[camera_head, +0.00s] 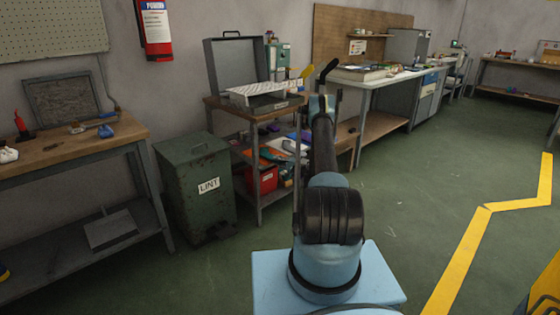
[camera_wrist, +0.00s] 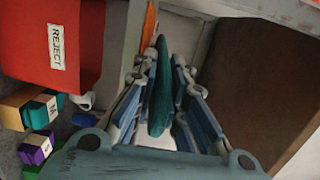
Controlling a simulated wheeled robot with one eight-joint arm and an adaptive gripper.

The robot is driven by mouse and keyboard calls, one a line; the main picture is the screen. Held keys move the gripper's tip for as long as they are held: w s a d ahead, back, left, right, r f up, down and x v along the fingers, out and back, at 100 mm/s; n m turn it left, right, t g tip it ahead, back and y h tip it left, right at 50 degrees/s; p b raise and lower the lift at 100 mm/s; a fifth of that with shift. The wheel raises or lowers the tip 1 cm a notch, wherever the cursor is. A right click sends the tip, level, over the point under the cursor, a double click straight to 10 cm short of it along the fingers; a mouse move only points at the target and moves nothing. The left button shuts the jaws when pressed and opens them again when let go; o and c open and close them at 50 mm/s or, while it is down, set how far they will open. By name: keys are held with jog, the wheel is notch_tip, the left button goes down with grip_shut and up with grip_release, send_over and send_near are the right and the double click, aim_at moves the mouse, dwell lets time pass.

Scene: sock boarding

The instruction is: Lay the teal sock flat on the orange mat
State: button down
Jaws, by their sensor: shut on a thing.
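The teal sock (camera_wrist: 159,100) shows in the wrist view as a narrow, dark teal shape between the fingers of my gripper (camera_wrist: 164,64). The fingers are shut on it, one on each side, and it is seen nearly edge-on. A thin orange strip (camera_wrist: 149,24) lies just past the left fingertip; I cannot tell whether it is the orange mat. In the head view an orange patch (camera_head: 272,154) shows on the cart's lower level, also unclear. My arm hides the fingers and the sock in the head view.
A red bin labelled REJECT (camera_wrist: 60,45) is at the upper left in the wrist view, with small coloured boxes (camera_wrist: 38,148) below. In the head view a tool cart (camera_head: 215,103) stands beside a green LINT bin (camera_head: 190,165). The floor at right is clear.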

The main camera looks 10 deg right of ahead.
jog(key=shift+f, duration=0.5)
jog(key=c, duration=1.5)
grip_release()
jog(key=shift+c, duration=0.2)
jog(key=o, duration=0.3)
jog(key=shift+o, duration=0.2)
jog(key=shift+s+f, duration=0.1)
jog(key=shift+f, duration=0.5)
jog(key=shift+s, duration=0.1)
